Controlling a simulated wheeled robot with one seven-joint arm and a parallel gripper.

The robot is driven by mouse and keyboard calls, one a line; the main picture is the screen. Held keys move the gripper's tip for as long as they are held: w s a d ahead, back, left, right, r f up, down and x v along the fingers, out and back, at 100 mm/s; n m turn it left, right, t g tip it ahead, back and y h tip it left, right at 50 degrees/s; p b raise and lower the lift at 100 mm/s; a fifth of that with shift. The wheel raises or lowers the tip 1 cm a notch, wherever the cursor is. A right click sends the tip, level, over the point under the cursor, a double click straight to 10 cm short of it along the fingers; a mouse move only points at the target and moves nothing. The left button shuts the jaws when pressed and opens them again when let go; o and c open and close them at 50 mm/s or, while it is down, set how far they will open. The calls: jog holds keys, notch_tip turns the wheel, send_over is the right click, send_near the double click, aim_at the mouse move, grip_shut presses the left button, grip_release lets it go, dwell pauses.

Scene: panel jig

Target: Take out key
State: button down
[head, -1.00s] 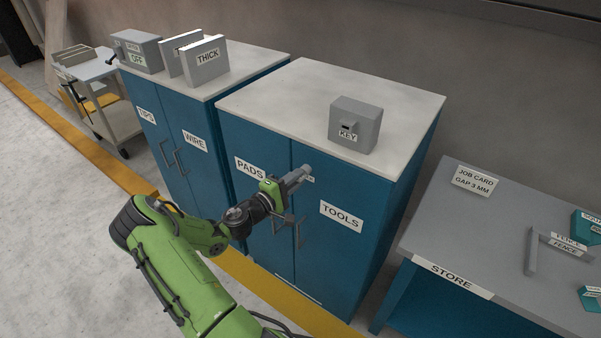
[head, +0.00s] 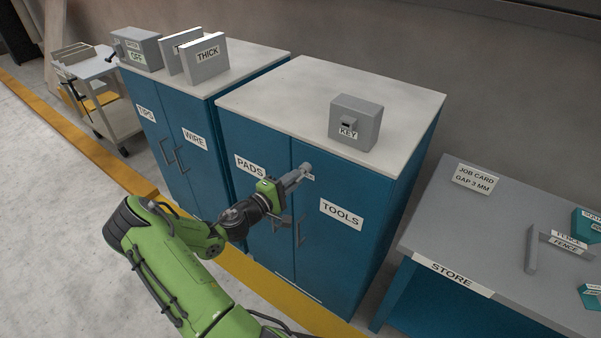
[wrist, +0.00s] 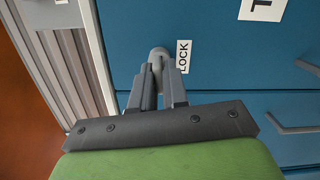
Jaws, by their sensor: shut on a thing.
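My gripper (wrist: 160,80) is shut at the front of the blue TOOLS cabinet (head: 342,254), just beside the LOCK label (wrist: 183,57). A small grey part, which I take to be the key (wrist: 157,62), shows between the fingertips. Most of it is hidden by the fingers. A rounded grey lock (wrist: 160,53) shows just beyond the tips. I cannot tell how far the key sits in it. In the head view my gripper (head: 294,179) is at the upper door edge. A grey box labelled KEY (head: 366,122) stands on the cabinet top.
The door handles (head: 299,231) hang below my gripper. A second cabinet (head: 160,110) stands to the left, with THICK (head: 207,66) and OFF (head: 137,52) blocks on top. The STORE bench (head: 430,218) is at the right. The floor in front is open.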

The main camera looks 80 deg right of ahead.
jog(key=shift+v, duration=1.5)
jog(key=shift+s+a, duration=0.1)
jog(key=shift+a, duration=0.05)
jog(key=b+v, duration=0.1)
jog(key=v, duration=0.4)
jog(key=s+r+p, duration=0.5)
jog(key=r+p, duration=0.3)
jog(key=r, duration=0.1)
jog(key=s+a+r+p, duration=0.1)
jog(key=s+r+p, duration=0.5)
jog(key=r+p, duration=0.2)
jog(key=shift+r, duration=0.35)
jog(key=shift+a+f, duration=0.1)
jog(key=shift+a, duration=0.05)
